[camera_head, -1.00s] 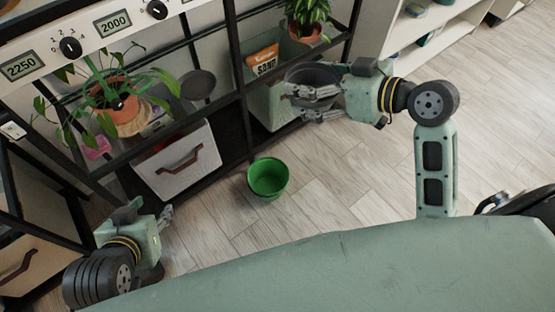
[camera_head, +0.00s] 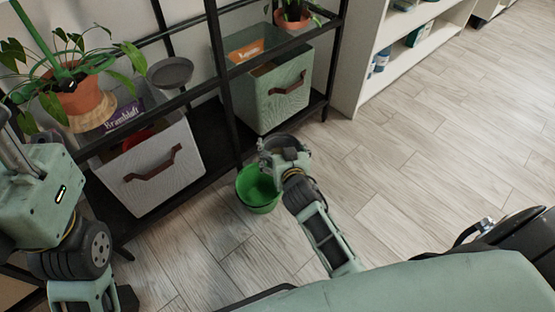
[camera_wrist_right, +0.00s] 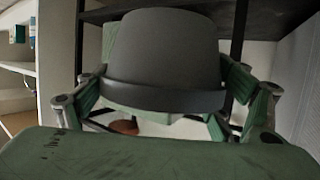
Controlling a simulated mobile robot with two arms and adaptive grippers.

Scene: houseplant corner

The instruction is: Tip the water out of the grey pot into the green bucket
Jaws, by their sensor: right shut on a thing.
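The grey pot (camera_wrist_right: 165,50) fills the upper middle of the right wrist view, its wide rim toward the bottom of the picture and its narrower end up. My right gripper (camera_head: 268,150) is shut on it; green fingers show on both sides of the pot in the wrist view. In the head view the hand hides most of the pot, and no water shows. The green bucket (camera_head: 257,197) stands on the floor in front of the shelf, just below my right gripper in the picture, its rim partly covered. My left gripper is at the left edge, its fingers cut off.
A black-framed shelf (camera_head: 225,90) stands behind the bucket with a white bin (camera_head: 150,185), a pale green bin (camera_head: 275,100), a grey dish (camera_head: 170,72) and potted plants (camera_head: 85,100). The wooden floor (camera_head: 430,150) to the right is clear.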

